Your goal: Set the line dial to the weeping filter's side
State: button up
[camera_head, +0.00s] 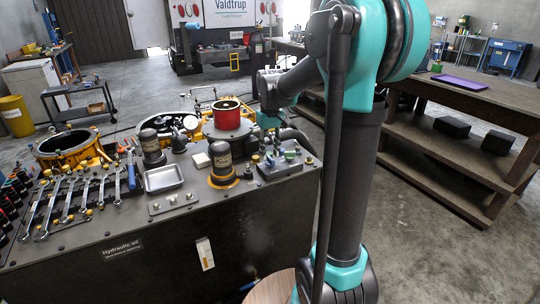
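Two dark cylindrical filter housings stand on the bench top: a left filter (150,147) and a right filter (221,160). An amber-orange ring shows around the foot of the right filter; at this size I cannot tell whether it is leaked oil or a painted base. A dark block (283,166) with small green, blue and yellow fittings sits to the right of the right filter. I cannot make out the line dial or its pointer. My gripper (285,137) is behind and above this block, small and dark; its fingers cannot be told apart.
Wrenches (80,195) and a metal tray (163,178) lie on the bench's left part. A red-rimmed pot (227,115) and an orange-ringed housing (70,147) stand behind. My arm covers the view right of the bench. A wooden table (465,92) stands at right.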

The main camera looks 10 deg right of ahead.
jog(key=shift+f, duration=0.85)
grip_shut()
